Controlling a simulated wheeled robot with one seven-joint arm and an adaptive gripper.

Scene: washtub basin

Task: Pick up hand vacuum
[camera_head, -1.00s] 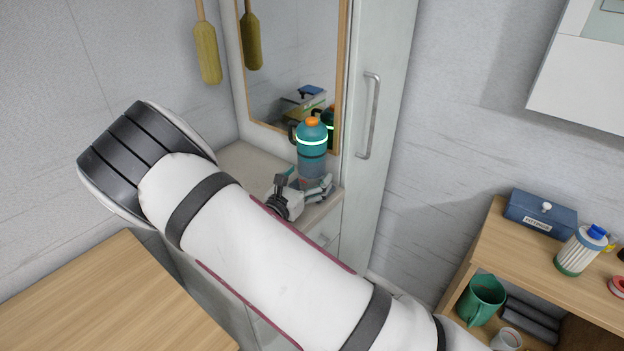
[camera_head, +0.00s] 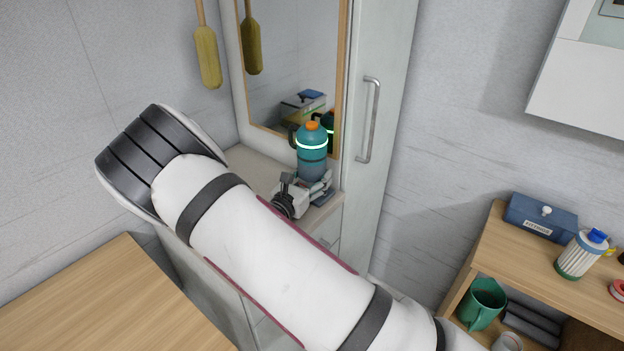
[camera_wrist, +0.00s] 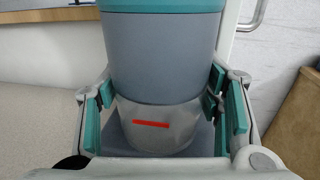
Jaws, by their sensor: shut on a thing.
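The hand vacuum (camera_head: 311,148) appears to be the upright teal and grey body with an orange top and a pale band, standing at the counter by the mirror. My gripper (camera_head: 315,187) is low at its base. In the wrist view, the vacuum's grey lower body (camera_wrist: 165,60) stands between my gripper's (camera_wrist: 163,100) teal-padded fingers, which are shut on it. A silver section with a red stripe shows below the grey body. Whether its base touches the counter is hard to tell.
The counter (camera_head: 262,175) lies below a framed mirror (camera_head: 290,60). A tall cabinet with a handle (camera_head: 370,120) stands close on the right.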

